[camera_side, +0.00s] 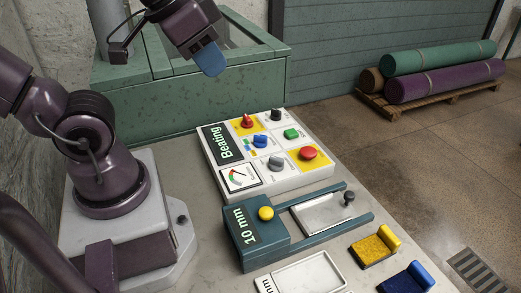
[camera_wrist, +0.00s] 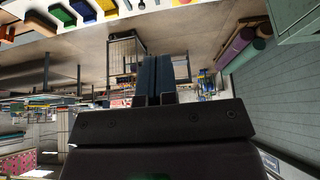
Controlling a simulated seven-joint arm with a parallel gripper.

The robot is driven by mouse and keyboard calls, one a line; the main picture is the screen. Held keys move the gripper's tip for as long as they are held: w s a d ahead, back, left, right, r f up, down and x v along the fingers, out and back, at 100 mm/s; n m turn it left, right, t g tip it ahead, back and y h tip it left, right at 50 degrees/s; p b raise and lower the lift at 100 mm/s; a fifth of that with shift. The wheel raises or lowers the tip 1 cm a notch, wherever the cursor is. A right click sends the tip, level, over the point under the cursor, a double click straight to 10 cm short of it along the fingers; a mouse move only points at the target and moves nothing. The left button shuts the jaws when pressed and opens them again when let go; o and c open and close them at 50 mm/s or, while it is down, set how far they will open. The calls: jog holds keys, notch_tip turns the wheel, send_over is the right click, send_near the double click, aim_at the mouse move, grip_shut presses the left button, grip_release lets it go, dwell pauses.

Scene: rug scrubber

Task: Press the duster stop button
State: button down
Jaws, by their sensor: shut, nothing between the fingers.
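A white control panel (camera_side: 268,183) stands on the table in the side view, with a dark display reading "Beating". A large red mushroom button (camera_side: 308,153) sits on a yellow square at its right. A smaller red control (camera_side: 247,121) sits on another yellow patch at its back left. The small labels are too fine to read, so I cannot tell which control is the duster stop. My gripper (camera_side: 212,65) is high above and behind the panel, apart from it, with its blue fingers together. The shut fingers also show in the wrist view (camera_wrist: 156,78).
A teal fixture (camera_side: 249,246) reading "10 mm", with a yellow knob, stands in front of the panel. Yellow (camera_side: 372,249) and blue (camera_side: 408,279) brushes lie at the front right. A green bin (camera_side: 185,110) stands behind. Rolled rugs (camera_side: 440,80) lie on a floor pallet.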

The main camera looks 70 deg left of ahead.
jog(key=m+t+y, duration=0.1)
jog(key=m+t, duration=0.3)
jog(key=m, duration=0.4)
send_over(309, 152)
notch_tip(309, 152, down, 18)
jog(key=shift+r, duration=0.25)
jog(key=shift+f, duration=4.45)
